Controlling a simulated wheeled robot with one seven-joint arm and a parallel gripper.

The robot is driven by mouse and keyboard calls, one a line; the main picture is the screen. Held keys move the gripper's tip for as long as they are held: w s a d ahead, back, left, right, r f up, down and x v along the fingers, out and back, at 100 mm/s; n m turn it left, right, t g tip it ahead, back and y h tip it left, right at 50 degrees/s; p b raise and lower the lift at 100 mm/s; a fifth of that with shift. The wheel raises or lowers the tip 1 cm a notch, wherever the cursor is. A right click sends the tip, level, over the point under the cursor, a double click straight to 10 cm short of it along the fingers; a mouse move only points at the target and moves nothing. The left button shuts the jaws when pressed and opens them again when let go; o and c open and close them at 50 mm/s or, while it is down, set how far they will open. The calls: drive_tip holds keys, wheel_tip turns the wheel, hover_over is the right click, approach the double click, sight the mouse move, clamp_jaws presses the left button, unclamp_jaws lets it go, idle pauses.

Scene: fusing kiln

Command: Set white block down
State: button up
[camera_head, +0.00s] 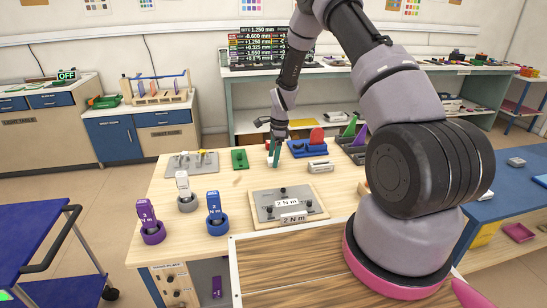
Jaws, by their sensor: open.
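My gripper (274,160) points down over the far middle of the wooden worktable (225,215). Its teal fingers are open. A small white piece shows right beside the fingers, on their left; it is too small to tell whether they touch. A white block-shaped piece (183,181) stands upright in a grey round base (187,203) at the table's left, well away from my gripper. I cannot tell which of these is the white block.
A purple piece (146,212) and a blue piece (214,206) stand in round bases at the left. A grey plate on a wooden board (253,195) lies mid-table. A green block (240,159), a grey pegged tray (192,170) and a blue holder (306,149) stand near the gripper.

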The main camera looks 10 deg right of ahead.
drive_tip(key=s+d+r+n+t, duration=0.15)
drive_tip(key=s+r, duration=0.25)
drive_tip(key=r, duration=0.8)
drive_tip(key=s+d+r+n+t, duration=0.1)
drive_tip(key=s+r+n, duration=0.25)
drive_tip(key=r, duration=0.85)
drive_tip(key=s+d+r+n+t, duration=0.1)
drive_tip(key=s+r, duration=0.3)
drive_tip(key=r, duration=0.8)
drive_tip(key=s+d+r+n+t, duration=0.1)
drive_tip(key=s+r+n, duration=0.3)
drive_tip(key=s, duration=0.7)
drive_tip(key=s+d+r+n+t, duration=0.1)
drive_tip(key=s+r+n, duration=0.3)
drive_tip(key=s, duration=0.7)
drive_tip(key=shift+r+t, duration=0.45)
drive_tip(key=shift+t, duration=0.4)
drive_tip(key=shift+w, duration=0.1)
